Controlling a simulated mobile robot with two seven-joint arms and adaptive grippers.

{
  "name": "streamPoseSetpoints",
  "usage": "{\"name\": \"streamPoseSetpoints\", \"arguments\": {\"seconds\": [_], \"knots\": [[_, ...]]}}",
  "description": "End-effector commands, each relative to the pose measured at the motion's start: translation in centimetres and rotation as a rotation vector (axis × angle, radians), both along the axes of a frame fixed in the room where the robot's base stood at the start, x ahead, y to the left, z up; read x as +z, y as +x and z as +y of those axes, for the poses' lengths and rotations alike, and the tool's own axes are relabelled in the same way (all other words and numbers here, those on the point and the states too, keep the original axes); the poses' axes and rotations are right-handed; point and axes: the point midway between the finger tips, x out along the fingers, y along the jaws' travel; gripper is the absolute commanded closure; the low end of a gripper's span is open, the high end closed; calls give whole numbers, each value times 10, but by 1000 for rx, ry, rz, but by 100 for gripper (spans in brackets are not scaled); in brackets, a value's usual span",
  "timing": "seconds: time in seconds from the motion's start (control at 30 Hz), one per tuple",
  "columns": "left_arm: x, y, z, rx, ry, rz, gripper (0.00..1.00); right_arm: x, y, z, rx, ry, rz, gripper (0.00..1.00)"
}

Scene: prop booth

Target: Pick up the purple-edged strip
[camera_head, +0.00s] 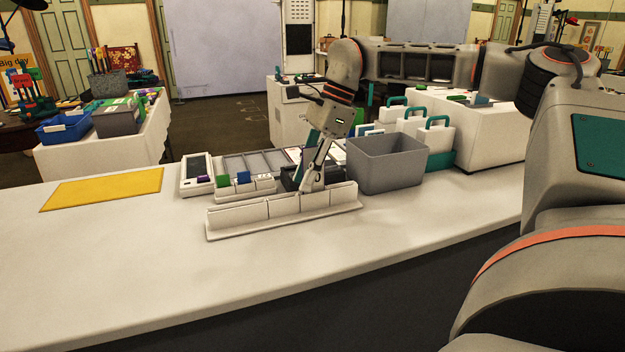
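My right gripper (312,183) points down behind the white slotted rack (280,207) at the middle of the counter. Its fingers look close together, but the rack and a dark holder (290,177) beside them hide the tips. I cannot tell whether anything is between them. A small purple piece (204,179) shows beside the card terminal (195,168), left of the gripper. It may be the purple edge of a strip, but it is too small to be sure. A green piece (222,181) and a blue piece (243,178) stand to its right. My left gripper is not in view.
A grey bin (386,163) stands right of my gripper, close to it. A grey divided tray (255,162) lies behind the colored pieces. A yellow mat (103,189) lies at the left. The counter's front is clear.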

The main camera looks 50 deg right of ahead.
Motion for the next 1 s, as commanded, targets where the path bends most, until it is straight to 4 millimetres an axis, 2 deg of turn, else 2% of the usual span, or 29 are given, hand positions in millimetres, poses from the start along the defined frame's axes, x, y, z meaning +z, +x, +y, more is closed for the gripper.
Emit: {"name": "streamPoseSetpoints", "arguments": {"seconds": [0.03, 0.13, 0.67, 0.87, 1.0], "knots": [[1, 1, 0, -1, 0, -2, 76, 1, 0, 0, 0, 0, -1, 78], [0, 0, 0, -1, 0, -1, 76, 1, 0, 0, 0, 0, 0, 100], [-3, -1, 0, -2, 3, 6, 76, 6, 0, 0, 0, -1, 0, 100], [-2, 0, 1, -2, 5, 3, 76, 30, 0, 0, -1, -2, -4, 100], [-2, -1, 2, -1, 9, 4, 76, 56, 0, 0, -1, -2, -6, 100]]}}
